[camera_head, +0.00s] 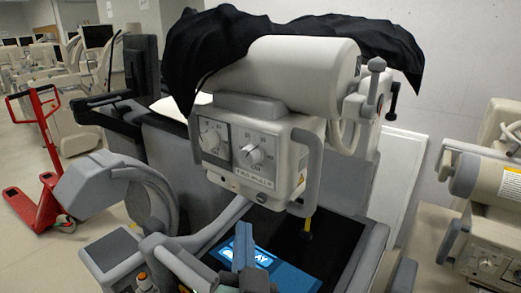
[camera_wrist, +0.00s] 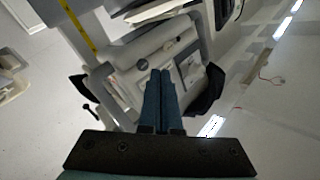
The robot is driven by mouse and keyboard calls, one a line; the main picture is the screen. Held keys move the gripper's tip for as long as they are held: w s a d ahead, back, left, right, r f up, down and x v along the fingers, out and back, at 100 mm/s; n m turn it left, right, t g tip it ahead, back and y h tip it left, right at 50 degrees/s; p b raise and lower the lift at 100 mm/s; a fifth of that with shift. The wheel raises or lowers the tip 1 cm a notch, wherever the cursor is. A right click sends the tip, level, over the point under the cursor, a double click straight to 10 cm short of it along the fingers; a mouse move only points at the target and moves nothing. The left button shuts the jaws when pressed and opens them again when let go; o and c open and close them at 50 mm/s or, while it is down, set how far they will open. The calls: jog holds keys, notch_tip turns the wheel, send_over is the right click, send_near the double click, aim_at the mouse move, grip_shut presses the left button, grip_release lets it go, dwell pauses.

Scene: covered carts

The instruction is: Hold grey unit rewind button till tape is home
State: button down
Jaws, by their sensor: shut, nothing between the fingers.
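My gripper (camera_head: 243,245) rises from the bottom of the head view, its blue-grey fingers together and empty. In the wrist view the shut fingers (camera_wrist: 160,72) point toward the pale machine head (camera_wrist: 125,70), overlapping its panel in the picture; I see no clear contact. In the head view this beige and grey machine head (camera_head: 285,115) carries two dials on its front. Behind my fingers, a lit blue screen (camera_head: 275,272) shows white letters, partly hidden. I cannot make out a rewind button or a tape in either view.
A grey curved arm (camera_head: 110,185) stands at left, and an orange-topped knob (camera_head: 144,281) is low in front. A red pallet jack (camera_head: 42,165) stands on the floor farther left. Another beige machine (camera_head: 485,240) stands at right.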

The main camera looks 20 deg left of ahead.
aim_at(261, 198)
jog(key=s+a+g+p, duration=0.1)
jog(key=p, duration=0.4)
jog(key=s+a+r+m+g+p, duration=0.1)
jog(key=s+a+p, duration=0.1)
jog(key=p, duration=0.2)
jog(key=shift+s+a+r+g+y+p, duration=0.1)
jog(key=shift+a+g+y+p, duration=0.2)
jog(key=shift+g+p, duration=0.1)
jog(key=w+d+b, duration=0.3)
jog(key=w, duration=0.5)
jog(key=shift+w, duration=0.15)
jog(key=shift+w+d+b, duration=0.1)
jog(key=shift+b, duration=0.2)
dwell(1.4)
jog(key=shift+w+d, duration=0.1)
jog(key=shift+w, duration=0.2)
